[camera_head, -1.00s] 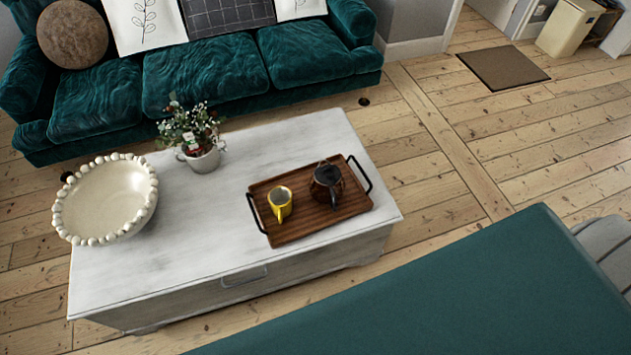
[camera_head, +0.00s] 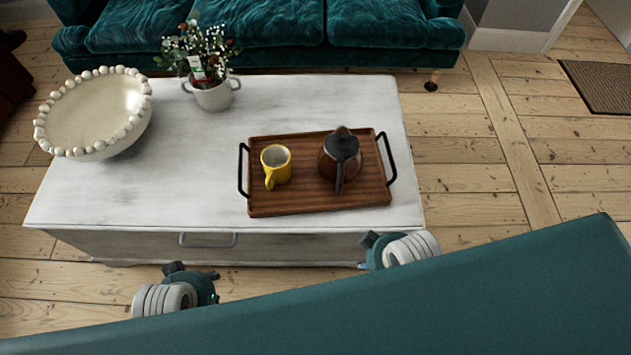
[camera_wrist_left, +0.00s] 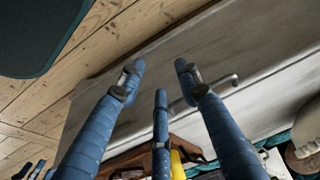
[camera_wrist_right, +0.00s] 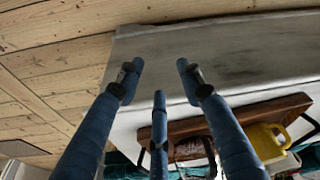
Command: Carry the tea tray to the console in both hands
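The brown wooden tea tray (camera_head: 310,195) lies flat on the right part of a white low table, with a black handle at each end. On it stand a yellow mug (camera_head: 276,165) and a dark teapot (camera_head: 340,158). My left gripper (camera_head: 190,286) is low in front of the table, left of the tray. My right gripper (camera_head: 385,250) is near the table's front edge, just in front of the tray's right end. The wrist views show the left fingers (camera_wrist_left: 159,76) and right fingers (camera_wrist_right: 160,76) spread and empty. No console can be made out for certain.
A bowl with a beaded rim (camera_head: 95,110) and a potted plant (camera_head: 212,95) stand on the white table (camera_head: 120,190). A green sofa (camera_head: 260,45) is behind it. Bare floor lies to the right, with a brown mat (camera_head: 605,85). Dark furniture (camera_head: 12,80) shows at the left edge.

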